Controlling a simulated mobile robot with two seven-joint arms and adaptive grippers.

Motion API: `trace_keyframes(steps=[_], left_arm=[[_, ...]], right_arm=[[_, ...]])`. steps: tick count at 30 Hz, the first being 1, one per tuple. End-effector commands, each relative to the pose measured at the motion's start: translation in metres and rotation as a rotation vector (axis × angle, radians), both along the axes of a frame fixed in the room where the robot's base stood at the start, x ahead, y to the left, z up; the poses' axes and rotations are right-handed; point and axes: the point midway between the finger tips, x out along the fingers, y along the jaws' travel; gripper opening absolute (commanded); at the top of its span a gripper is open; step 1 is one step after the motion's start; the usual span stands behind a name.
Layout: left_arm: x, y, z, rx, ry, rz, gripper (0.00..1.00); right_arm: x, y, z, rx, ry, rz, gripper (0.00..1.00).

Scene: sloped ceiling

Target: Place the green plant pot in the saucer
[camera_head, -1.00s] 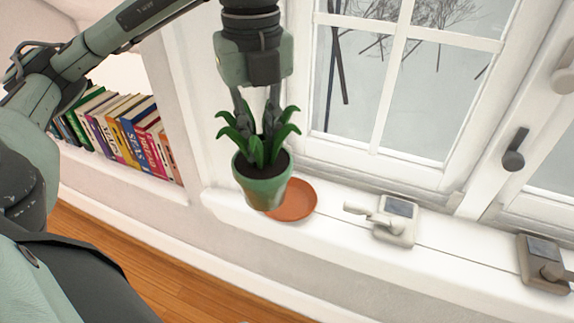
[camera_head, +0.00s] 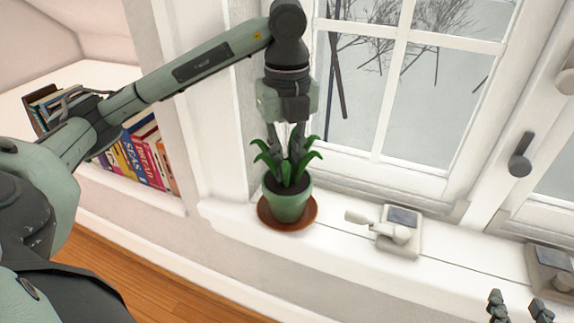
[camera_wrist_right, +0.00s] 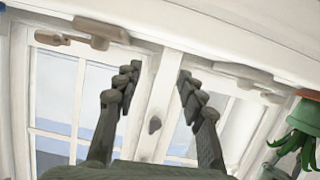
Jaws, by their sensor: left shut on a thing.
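The green plant pot (camera_head: 288,206) with its leafy plant is upright over the terracotta saucer (camera_head: 267,222) on the white windowsill. The saucer's rim shows on both sides and in front of the pot. I cannot tell whether the pot's base touches the saucer. My left gripper (camera_head: 288,155) points down from above and is shut on the plant, its fingers among the leaves. My right gripper (camera_head: 519,308) is at the bottom right corner, apart from the pot. In the right wrist view it (camera_wrist_right: 155,85) is open and empty, and the plant (camera_wrist_right: 298,145) shows at the right edge.
A grey window latch (camera_head: 398,232) stands on the sill right of the saucer, and another (camera_head: 550,268) is farther right. The window (camera_head: 400,90) rises behind. Books (camera_head: 145,155) stand on a ledge at the left. The sill between the latches is clear.

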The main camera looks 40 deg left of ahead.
Motion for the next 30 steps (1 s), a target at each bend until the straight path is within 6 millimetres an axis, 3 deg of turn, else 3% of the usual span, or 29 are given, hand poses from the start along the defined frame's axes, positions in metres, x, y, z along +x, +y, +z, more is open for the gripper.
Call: trace_keyframes(steps=[18,19,24,30], left_arm=[[0.0002,-0.0001,-0.0033,-0.001,-0.003,-0.001,0.0],[-0.0002,-0.0001,-0.0043,0.0,0.0,-0.001,0.19],[-0.0002,-0.0001,-0.004,0.0,0.0,-0.001,0.38],[-0.0002,-0.0001,-0.004,0.0,0.0,-0.001,0.38]], right_arm=[[0.0018,0.0063,0.0088,0.019,-0.043,0.012,0.4],[0.0018,0.0067,0.0096,0.021,-0.047,0.012,0.4],[0.002,0.007,0.0105,0.022,-0.049,0.013,0.4],[0.002,0.0069,0.0104,0.022,-0.048,0.013,0.4]])
